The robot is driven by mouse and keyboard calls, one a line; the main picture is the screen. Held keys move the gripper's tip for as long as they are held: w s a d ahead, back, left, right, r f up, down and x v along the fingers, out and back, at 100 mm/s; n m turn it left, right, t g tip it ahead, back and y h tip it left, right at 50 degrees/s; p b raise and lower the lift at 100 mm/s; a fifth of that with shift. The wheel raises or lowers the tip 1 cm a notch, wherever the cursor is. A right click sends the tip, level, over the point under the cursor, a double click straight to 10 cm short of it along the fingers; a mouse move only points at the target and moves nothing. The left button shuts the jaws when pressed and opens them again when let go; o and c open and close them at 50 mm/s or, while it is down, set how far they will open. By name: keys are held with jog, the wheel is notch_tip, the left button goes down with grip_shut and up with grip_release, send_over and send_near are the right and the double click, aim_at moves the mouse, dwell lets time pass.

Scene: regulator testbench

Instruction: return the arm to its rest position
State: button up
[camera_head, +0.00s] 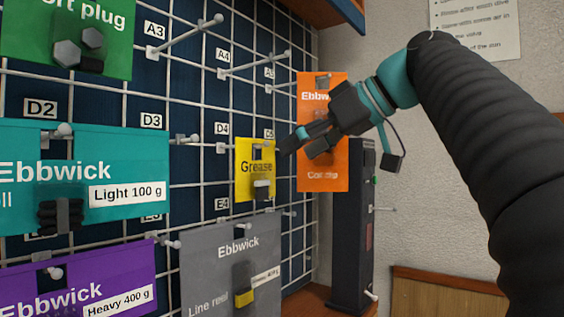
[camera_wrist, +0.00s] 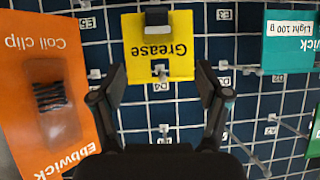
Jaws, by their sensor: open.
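My gripper (camera_head: 303,146) is in front of the pegboard in the head view, near the yellow Grease card (camera_head: 256,168) and overlapping the orange Coil clip card (camera_head: 317,178). In the wrist view my gripper (camera_wrist: 161,80) has its two fingers wide apart with nothing between them. The Grease card (camera_wrist: 160,62) hangs on a peg beyond the fingertips there, and I cannot tell the exact gap. The Coil clip card (camera_wrist: 50,110) lies close to the left finger in the wrist view. My arm reaches in from the right in the head view.
A wire grid (camera_head: 195,95) with protruding pegs fills the left. Teal (camera_head: 110,165), purple (camera_head: 75,280), grey (camera_head: 215,265) and green (camera_head: 115,15) cards hang on it. A dark upright device (camera_head: 352,245) stands beside the grid. A wooden shelf (camera_head: 335,12) is above.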

jog(key=shift+v, duration=2.45)
jog(key=w+d+f+m+t+h, duration=0.25)
jog(key=w+d+f+m, duration=0.25)
jog(key=w+f+m, duration=0.25)
jog(key=d+f+m+g+h, duration=0.2)
jog(key=d+f+m+h, duration=0.2)
jog(key=f, duration=1)
jog(key=s+a+f+g+h, duration=0.1)
jog(key=s+f+h, duration=0.1)
jog(key=s+f, duration=1)
jog(key=s+a+f+h, duration=0.1)
jog(key=s+f, duration=1)
jog(key=f, duration=0.5)
jog(key=shift+s+f+n+g+h, duration=0.2)
jog(key=shift+s+n+g+h, duration=0.15)
